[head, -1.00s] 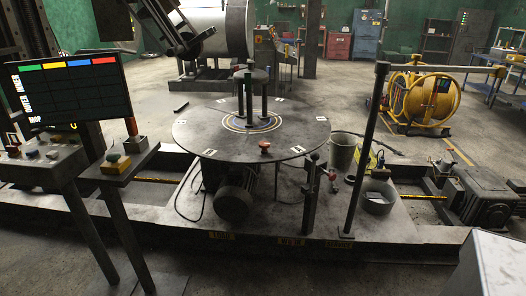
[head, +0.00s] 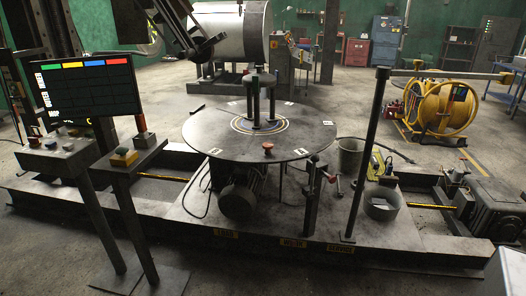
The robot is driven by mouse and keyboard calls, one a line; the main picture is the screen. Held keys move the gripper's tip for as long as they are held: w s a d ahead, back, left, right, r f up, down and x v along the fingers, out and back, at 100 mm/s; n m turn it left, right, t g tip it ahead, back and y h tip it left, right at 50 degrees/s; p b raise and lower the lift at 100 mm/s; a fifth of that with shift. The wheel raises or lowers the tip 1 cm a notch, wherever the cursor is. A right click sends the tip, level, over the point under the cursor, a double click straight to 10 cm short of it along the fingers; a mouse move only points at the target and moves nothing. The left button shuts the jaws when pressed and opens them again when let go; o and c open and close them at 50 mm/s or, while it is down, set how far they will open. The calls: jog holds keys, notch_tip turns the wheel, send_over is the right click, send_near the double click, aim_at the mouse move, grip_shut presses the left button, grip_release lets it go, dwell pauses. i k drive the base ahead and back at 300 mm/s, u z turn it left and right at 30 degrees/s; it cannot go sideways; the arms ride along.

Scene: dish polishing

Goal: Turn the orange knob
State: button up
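A small orange-red knob (head: 268,147) stands on the front part of the large round dark turntable (head: 215,138), near its rim. A second orange-red knob (head: 140,123) tops a dark post on the control stand at the left. A small red tip also shows on the lever mechanism (head: 316,180) at the turntable's front right. I cannot tell which of these is the named knob. My gripper is not in view.
The control consoles (head: 62,145) with a dark screen (head: 85,88) stand at the left. A tall dark post (head: 366,150), a bucket (head: 350,158) and a basin (head: 382,205) are right of the turntable. A grey box (head: 507,272) fills the lower right corner. Open floor lies in front.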

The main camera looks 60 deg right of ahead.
aim_at(267, 146)
jog(key=z, duration=0.15)
jog(key=i, duration=0.95)
jog(key=u, duration=0.05)
